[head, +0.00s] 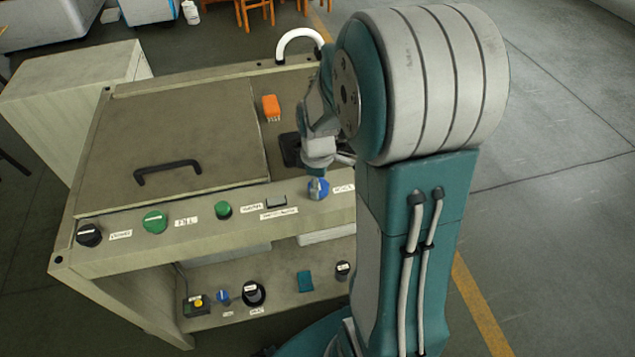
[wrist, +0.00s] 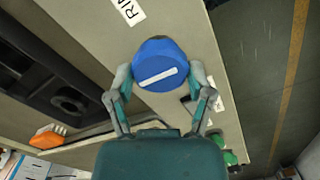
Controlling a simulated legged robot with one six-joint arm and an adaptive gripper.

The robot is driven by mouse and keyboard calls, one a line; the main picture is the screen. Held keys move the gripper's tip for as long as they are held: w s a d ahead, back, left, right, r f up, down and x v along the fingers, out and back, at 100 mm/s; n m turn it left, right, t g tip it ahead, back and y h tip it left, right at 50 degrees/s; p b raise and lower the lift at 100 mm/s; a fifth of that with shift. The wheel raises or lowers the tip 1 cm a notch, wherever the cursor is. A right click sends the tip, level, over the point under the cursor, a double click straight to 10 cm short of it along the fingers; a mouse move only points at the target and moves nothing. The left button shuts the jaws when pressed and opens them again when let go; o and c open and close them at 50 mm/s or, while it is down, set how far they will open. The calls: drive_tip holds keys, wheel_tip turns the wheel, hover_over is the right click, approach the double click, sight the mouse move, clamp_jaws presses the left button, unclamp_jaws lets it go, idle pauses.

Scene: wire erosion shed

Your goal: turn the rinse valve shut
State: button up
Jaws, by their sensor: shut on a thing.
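The rinse valve is a blue knob (head: 318,189) with a white bar on its face, at the right end of the bench's front panel. In the wrist view the blue knob (wrist: 160,66) sits between the two fingers of my gripper (wrist: 160,84). The fingers are shut on its sides, one left and one right. The white bar lies slightly tilted across the knob's face in that view. A label beginning "RIN" (wrist: 130,10) is partly visible beside it. In the head view my arm hides much of the area around my gripper (head: 319,165).
The front panel also bears a black knob (head: 89,235), a green knob (head: 155,221) and a smaller green knob (head: 223,210). An orange brush (head: 271,108) lies on the bench top. A lid with a black handle (head: 167,172) covers the left. A lower shelf holds more controls.

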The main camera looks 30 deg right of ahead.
drive_tip(key=m, duration=0.8)
drive_tip(key=shift+m, duration=0.4)
drive_tip(key=m, duration=0.4)
drive_tip(key=shift+d+f, duration=0.1)
drive_tip(key=shift+m, duration=2.5)
drive_tip(key=o, duration=1.1)
